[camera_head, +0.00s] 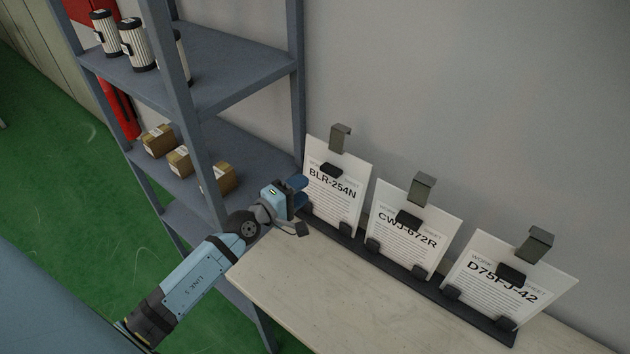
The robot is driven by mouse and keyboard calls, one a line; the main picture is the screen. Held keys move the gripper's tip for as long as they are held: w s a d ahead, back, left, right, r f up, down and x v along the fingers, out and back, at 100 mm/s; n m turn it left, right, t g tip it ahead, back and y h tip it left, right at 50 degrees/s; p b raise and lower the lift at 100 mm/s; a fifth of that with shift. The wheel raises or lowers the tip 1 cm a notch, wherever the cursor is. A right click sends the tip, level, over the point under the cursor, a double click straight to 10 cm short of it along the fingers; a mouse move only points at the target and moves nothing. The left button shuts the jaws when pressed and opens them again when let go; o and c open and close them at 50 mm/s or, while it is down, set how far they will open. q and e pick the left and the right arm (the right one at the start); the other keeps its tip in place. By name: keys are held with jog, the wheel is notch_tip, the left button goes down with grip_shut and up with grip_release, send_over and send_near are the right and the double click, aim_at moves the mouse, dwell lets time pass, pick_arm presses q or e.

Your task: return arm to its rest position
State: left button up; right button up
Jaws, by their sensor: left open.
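That sheet stands upright in a black rack (415,285) on the table. My right gripper is not in view.
The sheets CWJ-672R (410,250) and D75FJ-42 (500,300) stand beside it, with clips on top. The pale table (320,305) is bare in front. A grey-blue shelf (240,85) at left holds cartons (180,160) and white canisters (137,45). The green floor (50,165) is open.

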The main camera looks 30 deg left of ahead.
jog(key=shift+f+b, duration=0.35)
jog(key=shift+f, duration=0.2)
pick_arm(q)
jog(key=v, duration=0.6)
jog(key=shift+s, duration=0.15)
pick_arm(e)
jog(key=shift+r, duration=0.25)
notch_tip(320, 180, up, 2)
jog(key=shift+p, duration=1.15)
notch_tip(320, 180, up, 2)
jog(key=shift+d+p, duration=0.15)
jog(key=shift+p, duration=0.85)
pick_arm(q)
jog(key=s+d+f+m+g+p, duration=0.1)
jog(key=s+d+f+m+g, duration=0.2)
jog(key=s+d+f+m, duration=0.2)
jog(key=s+d+f+m+g+y+p, duration=0.1)
jog(key=s+d+f+m+g, duration=0.1)
jog(key=s+d+f+m, duration=0.3)
jog(key=s+d+m, duration=0.4)
jog(key=s+m, duration=0.2)
jog(key=m, duration=0.2)
jog(key=shift+f+g+p, duration=0.25)
jog(key=shift+g+p, duration=0.05)
jog(key=shift+g, duration=0.1)
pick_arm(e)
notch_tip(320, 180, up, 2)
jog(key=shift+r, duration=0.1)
